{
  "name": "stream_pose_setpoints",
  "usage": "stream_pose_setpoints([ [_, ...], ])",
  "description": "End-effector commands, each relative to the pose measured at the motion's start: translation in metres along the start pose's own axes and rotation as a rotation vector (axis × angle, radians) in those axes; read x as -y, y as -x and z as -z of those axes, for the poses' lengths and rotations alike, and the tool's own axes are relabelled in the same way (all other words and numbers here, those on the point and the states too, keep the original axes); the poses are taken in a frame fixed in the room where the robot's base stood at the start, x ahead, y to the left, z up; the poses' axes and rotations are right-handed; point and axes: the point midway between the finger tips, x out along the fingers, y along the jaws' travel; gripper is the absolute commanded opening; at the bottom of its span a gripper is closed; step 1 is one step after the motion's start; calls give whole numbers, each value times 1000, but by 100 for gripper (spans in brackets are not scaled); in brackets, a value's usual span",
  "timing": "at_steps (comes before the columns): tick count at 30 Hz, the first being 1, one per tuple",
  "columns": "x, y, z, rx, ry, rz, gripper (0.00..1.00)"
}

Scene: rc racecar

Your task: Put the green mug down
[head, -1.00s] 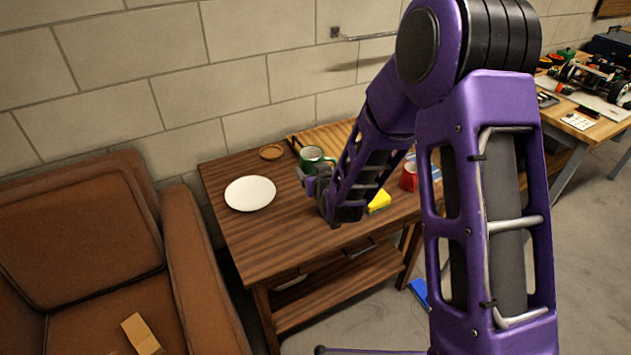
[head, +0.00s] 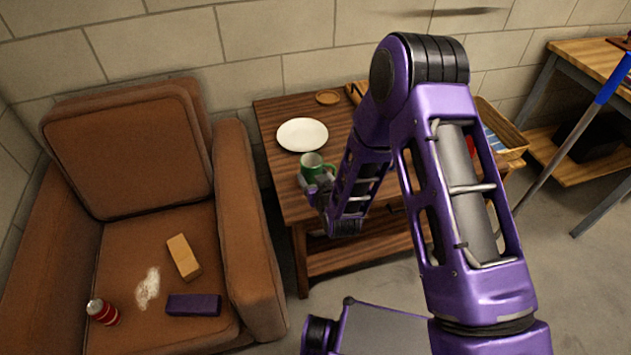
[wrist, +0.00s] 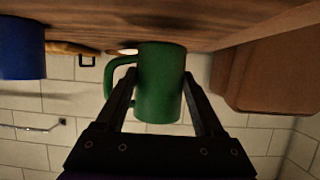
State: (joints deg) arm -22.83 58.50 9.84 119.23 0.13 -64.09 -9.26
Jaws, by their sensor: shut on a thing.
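The green mug (head: 308,163) is held by my gripper (head: 320,184) in front of the white plate (head: 302,134), near the front left part of the dark wooden table (head: 281,178) in the head view. In the wrist view, which is upside down, the green mug (wrist: 159,95) is between the two fingers of my gripper (wrist: 160,78), its handle to the left. The gripper is shut on its body. The table's wood (wrist: 150,20) lies close to the mug's base; I cannot tell whether they touch.
A brown armchair (head: 245,230) stands left of the table, with a can (head: 102,312) and blocks on its seat. A round coaster (head: 328,97) lies behind the plate. A blue object (wrist: 22,48) shows in the wrist view. A basket (head: 503,132) is at the right.

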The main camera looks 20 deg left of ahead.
Motion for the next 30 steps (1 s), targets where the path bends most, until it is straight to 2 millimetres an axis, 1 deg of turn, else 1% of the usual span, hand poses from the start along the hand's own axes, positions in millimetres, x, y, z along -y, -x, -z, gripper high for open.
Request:
stream_pose_setpoints([
  [1, 0, -4, -10, 2, 0, 0, 0],
  [4, 0, -9, -22, 1, 0, 0, 0],
  [12, 0, -10, -24, -2, 0, 0, 0],
  [16, 0, -12, -27, 0, 0, 0, 0],
  [17, 0, -11, -27, 1, 0, 0, 75],
  [18, 0, -11, -27, 1, 0, 0, 82],
  [21, 0, -11, -27, 1, -1, 0, 100],
  [30, 0, -11, -26, 0, 0, -1, 100],
])
